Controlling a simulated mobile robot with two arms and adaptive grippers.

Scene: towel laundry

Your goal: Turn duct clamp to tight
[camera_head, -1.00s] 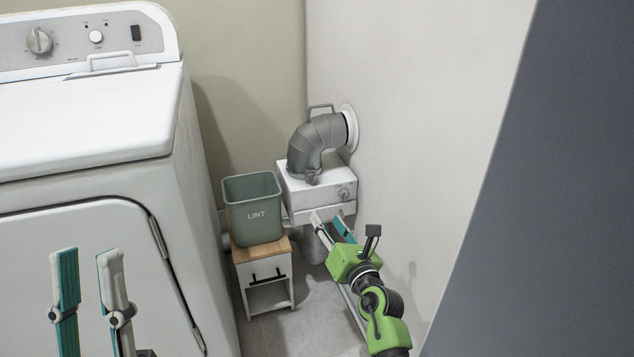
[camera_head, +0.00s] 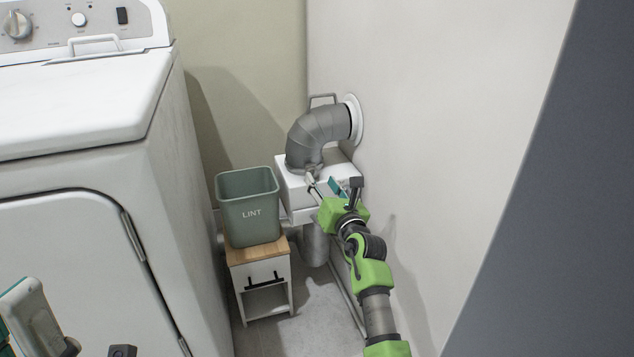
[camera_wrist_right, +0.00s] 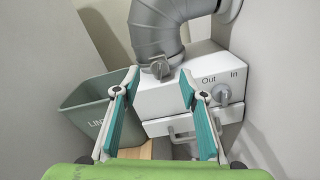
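The duct clamp (camera_wrist_right: 160,68) is a small grey knob at the base of the grey elbow duct (camera_head: 322,129). The duct stands on a white box (camera_wrist_right: 188,98) marked "Out" and "In" and runs into the wall. My right gripper (camera_head: 322,183) is in front of the box; its teal-padded fingers are spread apart with nothing between them. In the right wrist view the gripper (camera_wrist_right: 158,77) points at the clamp, which shows between and just beyond the fingertips. My left gripper (camera_head: 25,320) is cut off at the lower left, with only one finger clearly visible.
A green-grey LINT bin (camera_head: 250,208) sits on a small wood-topped cabinet (camera_head: 262,285) left of the box. A white dryer (camera_head: 85,180) fills the left side. The wall is close on the right. A second grey knob (camera_wrist_right: 221,94) is on the box's front.

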